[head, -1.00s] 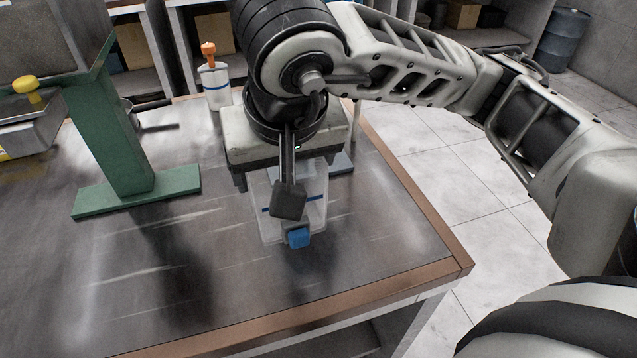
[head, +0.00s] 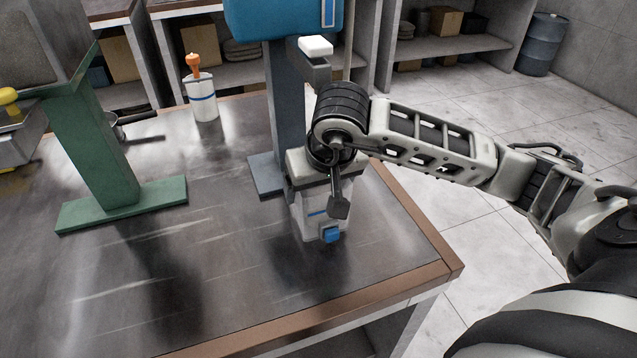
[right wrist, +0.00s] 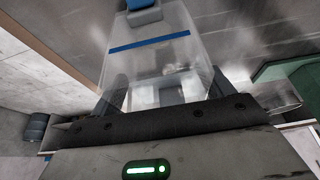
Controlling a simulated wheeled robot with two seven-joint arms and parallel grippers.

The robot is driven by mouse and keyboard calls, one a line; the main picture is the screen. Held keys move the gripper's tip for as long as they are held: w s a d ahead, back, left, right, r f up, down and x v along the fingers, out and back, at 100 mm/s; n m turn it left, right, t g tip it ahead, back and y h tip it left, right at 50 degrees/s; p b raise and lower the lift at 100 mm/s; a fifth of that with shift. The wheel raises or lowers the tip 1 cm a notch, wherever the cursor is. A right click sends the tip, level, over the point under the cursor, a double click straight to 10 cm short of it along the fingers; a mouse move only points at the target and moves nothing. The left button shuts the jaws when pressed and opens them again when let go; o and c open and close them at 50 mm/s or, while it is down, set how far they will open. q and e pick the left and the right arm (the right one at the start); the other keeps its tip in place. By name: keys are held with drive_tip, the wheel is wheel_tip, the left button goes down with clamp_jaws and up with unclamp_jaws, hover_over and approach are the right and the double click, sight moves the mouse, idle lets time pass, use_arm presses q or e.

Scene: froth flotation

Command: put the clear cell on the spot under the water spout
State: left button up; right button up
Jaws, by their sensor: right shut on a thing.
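The clear cell (head: 307,222) is a see-through box with a blue line and a blue block low on its near side. My right gripper (head: 318,187) is shut on it from above, near the table's right edge. In the right wrist view, the cell (right wrist: 155,60) sits between the fingers of the right gripper (right wrist: 165,92). A blue tank (head: 283,18) on a grey post stands just behind; a grey arm with a white block (head: 316,45) juts from it. I cannot make out the spout's outlet or the spot below. My left gripper is out of view.
A green stand (head: 100,150) is at the left, with a metal pan (head: 15,140) beside it. A white bottle with an orange top (head: 201,90) stands at the back. The front of the metal table (head: 190,280) is clear. Its wooden edge (head: 415,287) is close to the cell.

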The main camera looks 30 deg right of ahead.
drive_tip(key=shift+f, duration=0.15)
drive_tip(key=shift+f, duration=0.1)
drive_tip(key=shift+f+b, duration=0.15)
drive_tip(key=shift+b, duration=0.15)
drive_tip(key=o, duration=1.2)
drive_tip(key=shift+c, duration=0.2)
drive_tip(key=shift+r+p, duration=0.4)
drive_tip(key=shift+p, duration=0.05)
drive_tip(key=v, duration=1.1)
drive_tip(key=shift+s+r, duration=0.25)
drive_tip(key=shift+s, duration=0.05)
